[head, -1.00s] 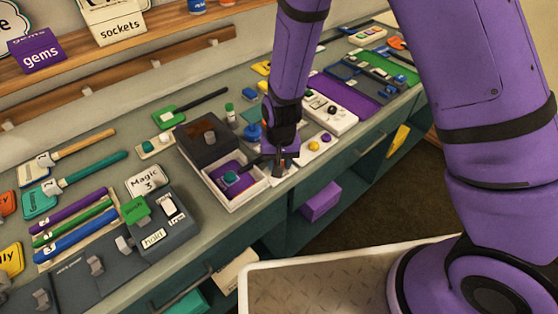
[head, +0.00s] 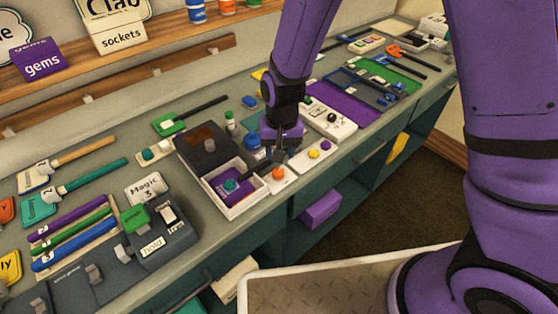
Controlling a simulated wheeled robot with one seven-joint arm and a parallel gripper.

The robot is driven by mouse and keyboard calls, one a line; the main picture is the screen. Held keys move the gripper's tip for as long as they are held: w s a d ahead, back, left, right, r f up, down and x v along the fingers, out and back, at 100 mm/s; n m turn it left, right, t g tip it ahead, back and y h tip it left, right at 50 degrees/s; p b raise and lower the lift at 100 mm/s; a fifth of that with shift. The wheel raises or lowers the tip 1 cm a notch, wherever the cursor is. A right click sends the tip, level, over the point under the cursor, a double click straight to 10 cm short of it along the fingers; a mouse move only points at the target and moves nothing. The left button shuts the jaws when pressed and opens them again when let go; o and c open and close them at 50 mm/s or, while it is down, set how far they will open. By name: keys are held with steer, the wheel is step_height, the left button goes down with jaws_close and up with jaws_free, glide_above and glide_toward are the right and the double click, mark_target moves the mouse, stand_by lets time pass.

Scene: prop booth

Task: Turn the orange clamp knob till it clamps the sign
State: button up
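An orange knob (head: 278,173) sits on a small pale block at the front of the counter, right of an open white box. A purple paddle sign (head: 226,183) lies in this box, with a teal round piece on it. Its black handle (head: 259,169) seems to reach over the box's right side toward the orange knob; I cannot tell whether it is clamped. My gripper (head: 281,154) points down just above and behind the orange knob, with a small gap visible. Its fingers are small and dark, and I cannot make out their opening.
The white box (head: 238,209) with its dark raised lid stands left of my gripper. A blue knob (head: 252,140) is close behind it. A white panel with yellow and purple buttons (head: 314,154) lies to the right. Bare counter lies along the front edge.

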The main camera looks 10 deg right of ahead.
steer(key=shift+r, duration=1.7)
steer(key=s+d+r+t+y, duration=0.1)
steer(key=s+d+r, duration=0.1)
steer(key=d+r, duration=0.65)
steer(key=s+d+r+t, duration=0.15)
steer(key=d+r, duration=0.35)
steer(key=r, duration=0.6)
steer(key=s+d+r+t, duration=0.1)
steer(key=s+d+r, duration=0.3)
steer(key=s, duration=0.3)
steer(key=s+d+r+t+h, duration=0.1)
steer(key=s+d+r, duration=0.4)
steer(key=s, duration=0.3)
steer(key=shift+d+t, duration=0.35)
steer(key=shift+d, duration=0.5)
steer(key=shift+r, duration=0.1)
